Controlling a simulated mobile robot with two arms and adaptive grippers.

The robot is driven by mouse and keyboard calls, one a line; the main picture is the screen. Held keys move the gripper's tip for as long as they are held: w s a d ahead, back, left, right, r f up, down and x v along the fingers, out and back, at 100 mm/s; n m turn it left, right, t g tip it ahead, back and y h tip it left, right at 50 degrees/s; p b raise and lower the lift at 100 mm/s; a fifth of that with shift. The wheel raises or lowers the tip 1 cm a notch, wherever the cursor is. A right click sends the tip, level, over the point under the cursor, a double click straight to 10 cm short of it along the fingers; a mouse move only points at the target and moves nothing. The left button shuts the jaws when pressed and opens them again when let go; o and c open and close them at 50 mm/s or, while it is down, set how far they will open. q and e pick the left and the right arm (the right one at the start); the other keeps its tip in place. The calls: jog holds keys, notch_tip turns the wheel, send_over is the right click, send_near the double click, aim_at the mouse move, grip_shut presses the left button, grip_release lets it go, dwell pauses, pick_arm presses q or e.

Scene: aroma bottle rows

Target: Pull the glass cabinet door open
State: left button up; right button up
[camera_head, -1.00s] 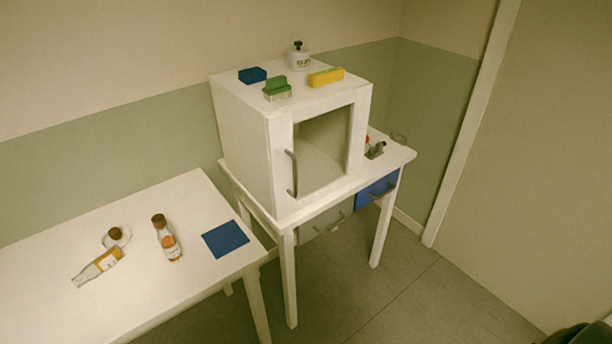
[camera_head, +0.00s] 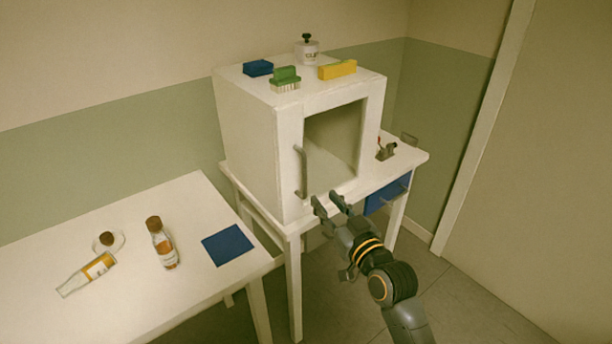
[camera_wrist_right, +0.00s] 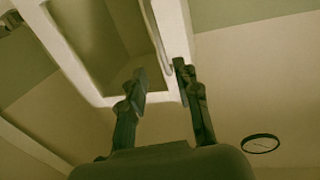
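The white cabinet (camera_head: 250,135) stands on a white table, its glass door (camera_head: 335,140) shut. The door's grey vertical bar handle (camera_head: 300,172) is on the left side of its frame. My right gripper (camera_head: 326,198) is in front of the cabinet's lower front, to the right of and slightly below the handle, apart from it. Its fingers are spread with nothing between them. In the right wrist view the open gripper (camera_wrist_right: 160,78) points toward the cabinet door frame (camera_wrist_right: 100,95). My left gripper is not in view.
On the cabinet top are a blue block (camera_head: 258,67), a green brush (camera_head: 285,78), a yellow block (camera_head: 337,69) and a white jar (camera_head: 307,52). A blue drawer (camera_head: 386,194) is below right. The left table (camera_head: 190,195) holds bottles and a blue mat (camera_head: 227,244).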

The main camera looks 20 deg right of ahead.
aim_at(305, 177)
jog(key=w, duration=0.4)
jog(key=w+a, duration=0.1)
jog(key=w, duration=0.2)
jog(key=w+p, duration=0.1)
jog(key=w, duration=0.3)
jog(key=shift+w+a, duration=0.35)
jog(key=shift+a, duration=0.05)
grip_shut()
